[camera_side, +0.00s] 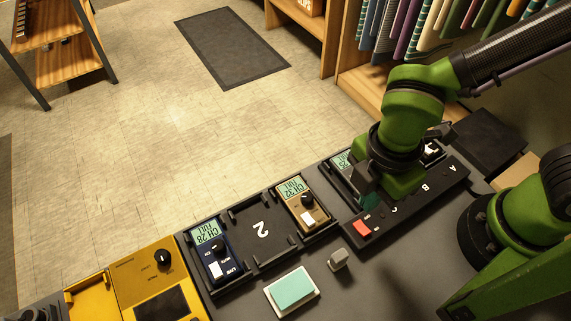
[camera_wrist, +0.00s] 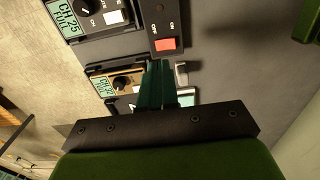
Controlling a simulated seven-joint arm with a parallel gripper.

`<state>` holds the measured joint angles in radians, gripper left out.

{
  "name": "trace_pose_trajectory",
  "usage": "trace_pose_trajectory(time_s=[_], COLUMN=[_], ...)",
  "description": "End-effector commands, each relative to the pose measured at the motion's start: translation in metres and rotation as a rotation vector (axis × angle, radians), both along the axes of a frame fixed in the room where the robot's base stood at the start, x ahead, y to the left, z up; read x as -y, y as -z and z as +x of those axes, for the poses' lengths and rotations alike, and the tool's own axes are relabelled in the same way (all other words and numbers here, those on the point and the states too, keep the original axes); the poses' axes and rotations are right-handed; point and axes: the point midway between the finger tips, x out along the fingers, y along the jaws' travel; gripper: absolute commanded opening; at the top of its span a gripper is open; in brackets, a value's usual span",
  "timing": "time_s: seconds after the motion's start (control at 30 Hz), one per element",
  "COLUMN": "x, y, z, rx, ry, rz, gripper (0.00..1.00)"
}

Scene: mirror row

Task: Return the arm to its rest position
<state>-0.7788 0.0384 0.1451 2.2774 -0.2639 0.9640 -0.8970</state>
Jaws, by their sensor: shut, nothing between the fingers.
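My gripper (camera_side: 370,201) hangs at the left end of the black lettered switch strip (camera_side: 440,190), over the bay behind it. Its teal fingers also show in the wrist view (camera_wrist: 160,72), closed together with nothing between them. The strip has a red switch (camera_side: 362,229) at its near left end, close to the fingers; it also shows in the wrist view (camera_wrist: 166,43). My arm bends down from the upper right and hides part of the strip and the bay behind it. Whether the fingertips touch anything is unclear.
Bay 2 holds a dark blue unit (camera_side: 212,252) and a tan unit (camera_side: 299,203). In front are a teal button (camera_side: 292,289) on a white base and a small grey block (camera_side: 338,259). A yellow device (camera_side: 160,284) stands left. Hanging cloths (camera_side: 420,25) are behind.

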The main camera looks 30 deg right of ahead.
Motion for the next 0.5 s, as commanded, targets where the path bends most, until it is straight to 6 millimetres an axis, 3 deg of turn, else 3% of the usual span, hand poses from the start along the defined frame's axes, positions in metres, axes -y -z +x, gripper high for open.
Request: trace_pose_trajectory(time_s=[0.37, 0.5], x=[0.0000, 0.0011], y=[-0.0013, 0.0002], z=[0.0001, -0.0026], rx=[0.000, -0.009], ry=[0.015, 0.145], rz=[0.000, 0.005], gripper=[0.00, 0.00])
